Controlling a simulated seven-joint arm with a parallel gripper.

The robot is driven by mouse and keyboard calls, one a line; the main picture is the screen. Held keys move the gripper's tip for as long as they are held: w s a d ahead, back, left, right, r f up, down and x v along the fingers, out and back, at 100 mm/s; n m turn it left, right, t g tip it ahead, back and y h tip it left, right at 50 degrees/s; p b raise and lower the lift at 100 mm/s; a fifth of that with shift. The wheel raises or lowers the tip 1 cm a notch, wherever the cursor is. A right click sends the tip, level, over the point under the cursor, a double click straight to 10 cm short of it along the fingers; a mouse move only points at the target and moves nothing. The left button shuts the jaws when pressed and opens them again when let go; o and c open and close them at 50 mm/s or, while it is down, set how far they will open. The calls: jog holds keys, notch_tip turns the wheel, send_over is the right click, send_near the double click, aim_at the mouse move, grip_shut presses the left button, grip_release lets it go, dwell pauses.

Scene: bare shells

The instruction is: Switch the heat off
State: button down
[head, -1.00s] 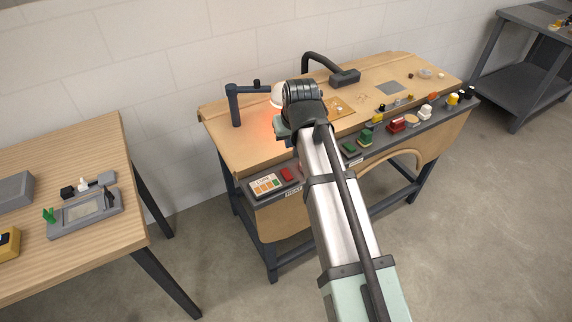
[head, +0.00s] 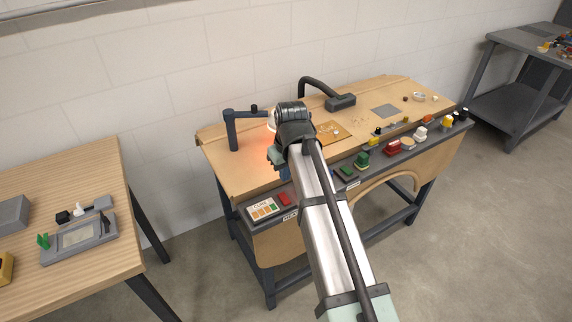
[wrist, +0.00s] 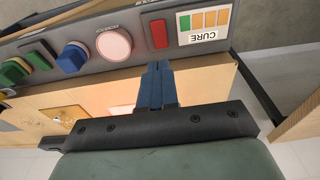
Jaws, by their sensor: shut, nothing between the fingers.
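A red rectangular switch (head: 284,198) sits on the dark front rail of the bench, just right of the CURE card (head: 262,208), with a HEAT label below it. In the wrist view the red switch (wrist: 158,34) lies directly beyond my gripper's fingertips. My gripper (wrist: 157,68) is shut and empty, its blue fingers close to the rail; I see no clear contact. In the head view my gripper (head: 284,174) is partly hidden by my arm, over the bench's front-left part. An orange-red glow (head: 266,142) shows on the bench under the lamp.
A pale round button (wrist: 114,44), a blue knob (wrist: 72,57) and green controls line the rail beside the switch. A dark lamp post (head: 233,130) stands at the bench's back left. A wooden table (head: 95,185) stands at left, with floor between.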

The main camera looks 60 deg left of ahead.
aim_at(283, 195)
jog(key=f, duration=0.5)
jog(key=a+f, duration=0.1)
jog(key=f, duration=0.2)
jog(key=shift+a, duration=0.1)
